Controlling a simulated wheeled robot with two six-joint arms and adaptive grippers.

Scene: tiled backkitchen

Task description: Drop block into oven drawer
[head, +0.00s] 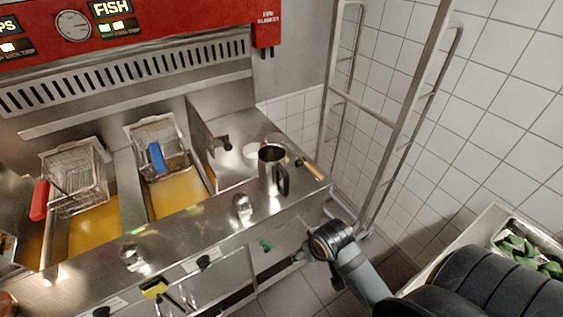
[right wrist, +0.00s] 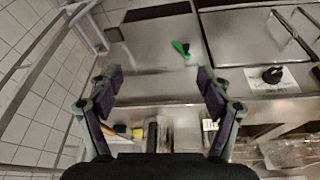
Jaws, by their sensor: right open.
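I cannot make out a block in either view. My right gripper (head: 306,252) reaches in from the lower right of the head view, in front of the steel fryer unit's lower front. In the right wrist view my right gripper (right wrist: 161,78) has its two purple-padded fingers wide apart with nothing between them. Beyond them are the steel front panels (right wrist: 150,62) and a small green piece (right wrist: 181,48), perhaps a handle. The green piece (head: 265,245) also shows on the lower front in the head view. I cannot tell which panel is the oven drawer. My left gripper is not visible.
A steel jug (head: 270,172) and a wooden-handled tool (head: 311,170) are on the fryer's right counter. Two wire baskets (head: 75,175) (head: 158,146) hang over yellow oil. A metal rack (head: 395,140) stands at the tiled wall. A steel tray of green pieces (head: 527,250) is at right.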

